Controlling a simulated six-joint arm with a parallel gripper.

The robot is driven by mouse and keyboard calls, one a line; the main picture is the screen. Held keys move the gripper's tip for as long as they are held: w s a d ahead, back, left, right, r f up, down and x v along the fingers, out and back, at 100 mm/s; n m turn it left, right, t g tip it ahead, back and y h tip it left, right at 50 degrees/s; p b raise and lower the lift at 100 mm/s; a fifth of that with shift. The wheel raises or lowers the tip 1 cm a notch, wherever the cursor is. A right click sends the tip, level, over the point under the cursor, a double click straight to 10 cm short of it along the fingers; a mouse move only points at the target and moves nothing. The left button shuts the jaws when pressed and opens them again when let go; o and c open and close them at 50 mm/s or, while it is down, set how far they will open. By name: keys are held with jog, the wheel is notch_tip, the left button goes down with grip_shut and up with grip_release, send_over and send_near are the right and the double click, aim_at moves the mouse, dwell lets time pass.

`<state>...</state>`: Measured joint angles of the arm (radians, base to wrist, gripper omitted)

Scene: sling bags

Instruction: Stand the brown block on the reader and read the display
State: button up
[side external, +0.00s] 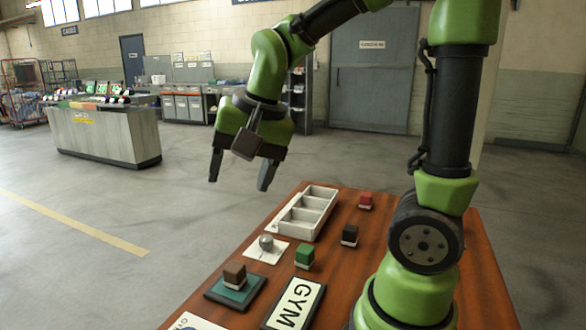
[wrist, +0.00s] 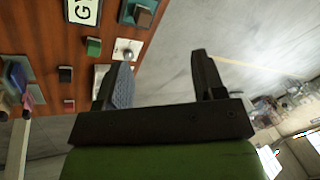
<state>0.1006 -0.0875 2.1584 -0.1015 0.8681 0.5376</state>
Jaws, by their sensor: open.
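The brown block (side external: 235,275) has a pale lower band and stands upright on a teal-topped, dark-edged pad (side external: 216,292), which looks like the reader. In the wrist view the brown block (wrist: 144,16) also shows on the teal pad (wrist: 127,10) near the top edge. A dark-framed display panel (side external: 293,305) beside the pad reads "GYM"; it is partly visible in the wrist view (wrist: 84,10). My gripper (side external: 240,184) is open and empty, high above and apart from the block. Its spread fingers also show in the wrist view (wrist: 160,65).
A green block (side external: 304,257), a black block (side external: 349,236) and a red block (side external: 366,201) stand on the wooden table (side external: 385,213). A pale compartment tray (side external: 312,211) lies behind. A grey knob (side external: 266,241) sits on a white plate. A white card (side external: 197,323) is cut off at the front.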

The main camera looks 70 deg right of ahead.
jog(key=s+a+r+n+t+y, duration=0.1)
jog(key=s+a+r+n+t, duration=0.2)
jog(key=s+n, duration=0.3)
jog(key=s, duration=0.4)
jog(key=shift+a+r+n, duration=0.2)
jog(key=shift+a+n, duration=0.2)
jog(key=shift+o, duration=0.5)
jog(key=shift+s, duration=0.1)
dwell(1.9)
